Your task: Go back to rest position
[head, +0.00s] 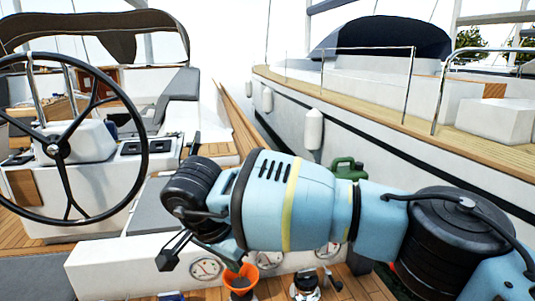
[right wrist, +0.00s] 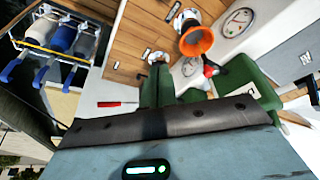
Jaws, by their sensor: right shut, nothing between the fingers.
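My right arm reaches in from the right across the head view. Its gripper (head: 168,256) is at the left end of the arm, in front of the white cockpit bench and above the teak floor. The fingers are dark and shut, with nothing between them. My left gripper is not in view.
A black steering wheel (head: 58,148) stands at left. An orange cup (head: 240,278) is below the arm and also shows in the right wrist view (right wrist: 197,41). A winch-like fitting (head: 306,284) stands beside it. A green can (head: 346,170) is behind the arm. A gauge (head: 206,269) is on the bench wall.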

